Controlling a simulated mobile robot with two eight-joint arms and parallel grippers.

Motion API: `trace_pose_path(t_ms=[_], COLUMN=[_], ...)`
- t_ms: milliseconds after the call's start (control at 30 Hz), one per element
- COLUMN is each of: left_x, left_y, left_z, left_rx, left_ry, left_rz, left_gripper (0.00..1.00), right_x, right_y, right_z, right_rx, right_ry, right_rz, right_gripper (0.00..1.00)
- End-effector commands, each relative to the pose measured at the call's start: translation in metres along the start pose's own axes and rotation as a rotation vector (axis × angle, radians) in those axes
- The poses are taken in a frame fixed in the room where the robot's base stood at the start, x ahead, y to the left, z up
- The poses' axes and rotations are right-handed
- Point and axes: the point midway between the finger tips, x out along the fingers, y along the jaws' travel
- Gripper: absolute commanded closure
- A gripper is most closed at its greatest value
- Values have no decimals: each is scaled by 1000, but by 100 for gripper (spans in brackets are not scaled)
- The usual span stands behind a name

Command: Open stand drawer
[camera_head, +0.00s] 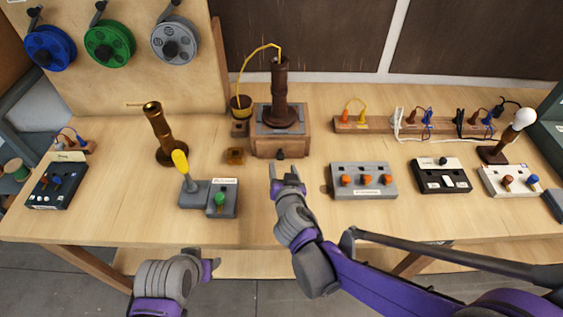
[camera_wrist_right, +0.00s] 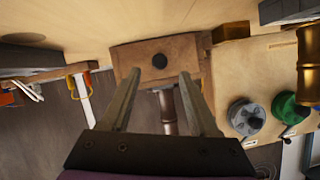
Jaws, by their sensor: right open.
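The wooden stand (camera_head: 265,145) stands at the back middle of the bench in the head view, with a grey top plate and a dark brown lamp column (camera_head: 281,95) on it. A small dark knob (camera_head: 280,154) sits on its front face. The stand's drawer front (camera_wrist_right: 135,62) and its round black knob (camera_wrist_right: 159,61) show in the right wrist view; the drawer looks shut. My right gripper (camera_head: 287,170) is open and empty just in front of the knob, which lies between and beyond its fingers (camera_wrist_right: 160,78). My left gripper (camera_head: 210,269) hangs low before the bench, away from the stand; its opening is unclear.
A brass column (camera_head: 164,135) and a grey box with a yellow lever (camera_head: 195,190) stand to the left. A grey box with orange buttons (camera_head: 363,180) lies right of the gripper. A small brass block (camera_head: 235,156) sits beside the stand. Bare bench lies in front of it.

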Motion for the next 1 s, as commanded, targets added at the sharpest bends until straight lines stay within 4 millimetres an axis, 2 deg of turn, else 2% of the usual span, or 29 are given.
trace_pose_path(t_ms=[100, 300, 667, 767, 1000], left_x=[2, 3, 3, 3, 3], left_y=[0, 0, 0, 0, 0], left_z=[2, 3, 3, 3, 3], left_rx=[0, 0, 0, 0, 0], left_ry=[-1, -2, -2, -2, -2], left_rz=[0, 0, 0, 0, 0], left_gripper=[47, 47, 47, 47, 47], right_x=[22, 44, 50, 50, 50], right_y=[0, 0, 0, 0, 0], right_z=[0, 0, 0, 0, 0], right_rx=[0, -1, -1, -1, -1], right_ry=[0, 0, -1, -1, -1], right_rz=[1, 1, 1, 1, 1], right_gripper=[39, 39, 39, 53, 96])
